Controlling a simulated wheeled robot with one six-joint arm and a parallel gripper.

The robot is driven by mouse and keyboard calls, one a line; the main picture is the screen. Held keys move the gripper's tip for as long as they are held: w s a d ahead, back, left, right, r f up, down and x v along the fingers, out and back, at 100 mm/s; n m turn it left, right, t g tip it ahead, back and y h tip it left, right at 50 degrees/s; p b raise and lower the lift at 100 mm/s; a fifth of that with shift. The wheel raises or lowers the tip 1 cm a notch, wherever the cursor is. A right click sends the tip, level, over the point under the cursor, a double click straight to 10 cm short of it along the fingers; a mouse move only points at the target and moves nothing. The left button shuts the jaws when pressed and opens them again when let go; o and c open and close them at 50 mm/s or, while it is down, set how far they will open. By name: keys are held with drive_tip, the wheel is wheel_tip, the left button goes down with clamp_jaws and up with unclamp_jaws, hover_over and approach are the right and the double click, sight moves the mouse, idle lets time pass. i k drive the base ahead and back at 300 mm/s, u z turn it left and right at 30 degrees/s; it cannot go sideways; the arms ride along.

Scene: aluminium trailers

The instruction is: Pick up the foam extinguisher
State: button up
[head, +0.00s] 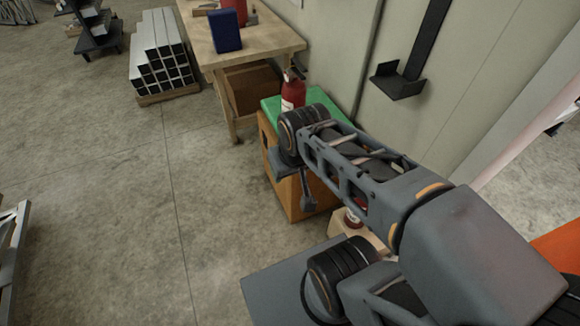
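A red fire extinguisher (293,93) with a dark top and a pale label stands upright on the green top of an orange-brown wooden cabinet (290,203). Its lower right part is hidden behind my arm. I cannot read the label to tell whether it is the foam one. Another small red object (352,219) shows partly beneath my arm, by a pale wooden block; most of it is hidden. My gripper (295,178) hangs at the arm's far end, in front of the cabinet and nearer than the red extinguisher, apart from it. Its fingers are not clear enough to judge.
A wooden workbench (262,42) behind the cabinet carries a blue box (225,30) and a red object. Stacked metal tubes (160,50) lie on the floor at the back left. A black bracket (398,85) is on the wall.

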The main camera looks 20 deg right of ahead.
sight(294, 89)
drive_tip(key=u, duration=0.4)
drive_tip(key=i, duration=1.3)
drive_tip(key=u, duration=0.2)
